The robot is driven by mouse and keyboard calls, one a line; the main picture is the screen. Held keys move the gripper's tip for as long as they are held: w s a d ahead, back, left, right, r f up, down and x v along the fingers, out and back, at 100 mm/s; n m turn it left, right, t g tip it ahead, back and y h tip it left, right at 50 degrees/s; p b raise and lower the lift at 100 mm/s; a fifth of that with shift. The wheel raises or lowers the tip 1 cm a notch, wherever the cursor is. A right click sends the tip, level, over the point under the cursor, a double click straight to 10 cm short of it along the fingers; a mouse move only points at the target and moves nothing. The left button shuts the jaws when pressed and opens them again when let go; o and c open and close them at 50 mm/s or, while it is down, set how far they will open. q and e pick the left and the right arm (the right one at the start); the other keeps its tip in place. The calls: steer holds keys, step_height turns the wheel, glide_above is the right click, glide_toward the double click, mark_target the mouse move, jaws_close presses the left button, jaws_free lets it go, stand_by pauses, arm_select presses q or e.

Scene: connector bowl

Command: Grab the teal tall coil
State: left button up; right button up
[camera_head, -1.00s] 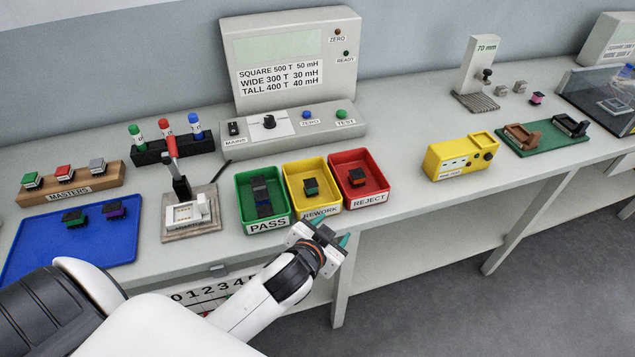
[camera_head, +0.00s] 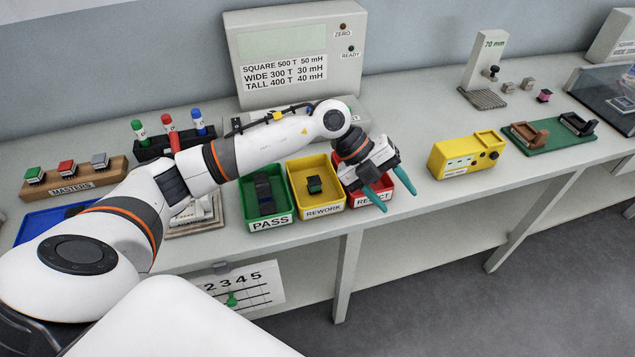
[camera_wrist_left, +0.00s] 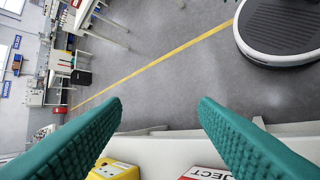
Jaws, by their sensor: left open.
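A small dark coil with teal-green on it (camera_head: 314,184) lies in the yellow REWORK bin (camera_head: 322,209). I cannot tell from its size whether it is the tall one. My left gripper (camera_head: 398,200) is open and empty, with its teal fingers over the front of the red REJECT bin (camera_head: 363,201), to the right of the small coil and apart from it. Its two fingers also show spread in the left wrist view (camera_wrist_left: 160,106), with nothing between them. My right gripper is not in view.
The green PASS bin (camera_head: 270,222) holds dark coils. A yellow meter (camera_head: 466,154) and a green fixture board (camera_head: 550,134) stand to the right. My left arm hides most of the blue tray (camera_head: 38,224). Open floor lies beyond the bench's front edge.

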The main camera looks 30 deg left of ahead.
arm_select(q)
steer(key=w+a+n+y, duration=0.2)
steer(key=a+y, duration=0.4)
steer(key=a, duration=0.6)
steer(key=n+g+y+p, duration=0.1)
steer(key=y+p, duration=0.1)
steer(key=y, duration=0.1)
glide_above(314, 180)
step_height(314, 180, down, 4)
steer(key=shift+w+a+r, duration=0.1)
step_height(314, 180, down, 6)
steer(key=shift+r+p, duration=0.2)
steer(key=shift+p, duration=0.65)
steer(key=shift+f, duration=0.4)
steer(key=shift+c, duration=0.4)
steer(key=c, duration=1)
steer(key=shift+r, duration=0.1)
